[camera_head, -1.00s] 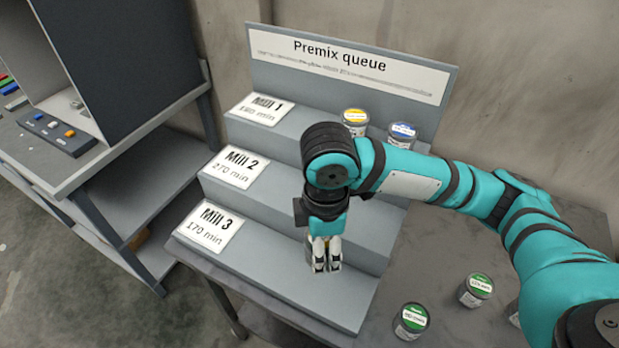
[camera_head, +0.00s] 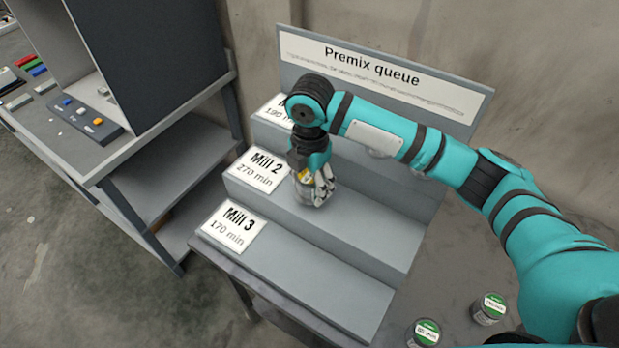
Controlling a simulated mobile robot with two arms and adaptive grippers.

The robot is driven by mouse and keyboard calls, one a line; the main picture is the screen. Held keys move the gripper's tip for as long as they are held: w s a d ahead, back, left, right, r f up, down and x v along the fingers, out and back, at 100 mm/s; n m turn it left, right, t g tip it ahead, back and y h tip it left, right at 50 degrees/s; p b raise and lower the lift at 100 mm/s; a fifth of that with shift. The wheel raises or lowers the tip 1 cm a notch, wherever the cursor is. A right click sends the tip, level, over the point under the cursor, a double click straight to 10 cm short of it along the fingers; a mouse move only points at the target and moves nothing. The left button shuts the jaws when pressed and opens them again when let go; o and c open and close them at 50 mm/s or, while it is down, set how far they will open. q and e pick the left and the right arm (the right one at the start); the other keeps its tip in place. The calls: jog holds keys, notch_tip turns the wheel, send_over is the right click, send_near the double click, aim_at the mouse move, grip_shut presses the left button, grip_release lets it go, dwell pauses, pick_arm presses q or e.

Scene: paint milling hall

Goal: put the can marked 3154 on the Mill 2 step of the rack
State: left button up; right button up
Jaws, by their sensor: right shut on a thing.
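The stepped grey rack (camera_head: 320,275) carries a "Premix queue" sign and step cards, including Mill 2 (camera_head: 263,167) and Mill 3 (camera_head: 233,224). My right gripper (camera_head: 322,190) is at the Mill 2 step, just right of its card. It is shut on a can (camera_head: 306,194) with a grey body and some yellow near its top. The fingers cover much of the can, and I cannot read its number. I cannot tell whether its base touches the step. My left gripper is not in view.
Two green-lidded cans (camera_head: 489,309) (camera_head: 425,333) stand on the table at lower right. The Mill 3 step is bare. My right arm hides most of the Mill 1 step. A bench with a control panel (camera_head: 90,118) stands at left.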

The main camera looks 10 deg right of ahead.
jog(key=shift+w+d, duration=0.1)
jog(key=shift+w, duration=1.15)
jog(key=shift+w+f+p, duration=0.15)
jog(key=shift+w+p, duration=0.05)
jog(key=shift+p, duration=0.1)
notch_tip(320, 180, down, 3)
jog(key=shift+r+p, duration=0.1)
jog(key=shift+p, duration=0.7)
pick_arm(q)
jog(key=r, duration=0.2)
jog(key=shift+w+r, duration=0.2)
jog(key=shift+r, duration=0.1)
pick_arm(e)
jog(key=shift+f, duration=0.35)
jog(key=shift+f, duration=0.15)
jog(key=o, duration=1.3)
